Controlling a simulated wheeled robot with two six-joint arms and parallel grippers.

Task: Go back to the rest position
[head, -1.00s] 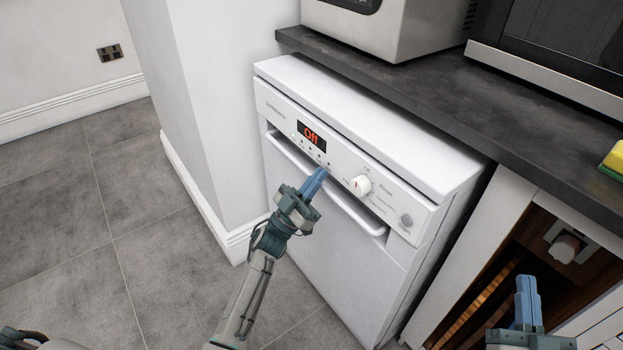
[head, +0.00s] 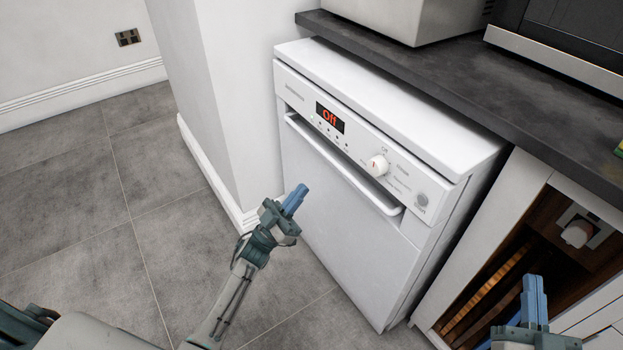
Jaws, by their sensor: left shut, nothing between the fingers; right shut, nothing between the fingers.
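My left gripper (head: 297,196) is shut and empty, with its blue fingers together. It is in the head view in front of the white dishwasher (head: 345,225), below and to the left of its handle, and looks apart from it. The dishwasher's display (head: 329,117) reads "Off" in red, and its round white knob (head: 378,166) sits to the right of that. My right gripper (head: 534,292) is at the lower right, shut and empty, in front of an open wooden compartment.
A dark worktop (head: 430,75) runs above the dishwasher and carries a microwave (head: 570,30). The wooden compartment (head: 500,285) with a socket and plug (head: 577,232) is open at the right. A white wall corner (head: 215,110) stands left of the dishwasher. The tiled floor (head: 75,210) is clear.

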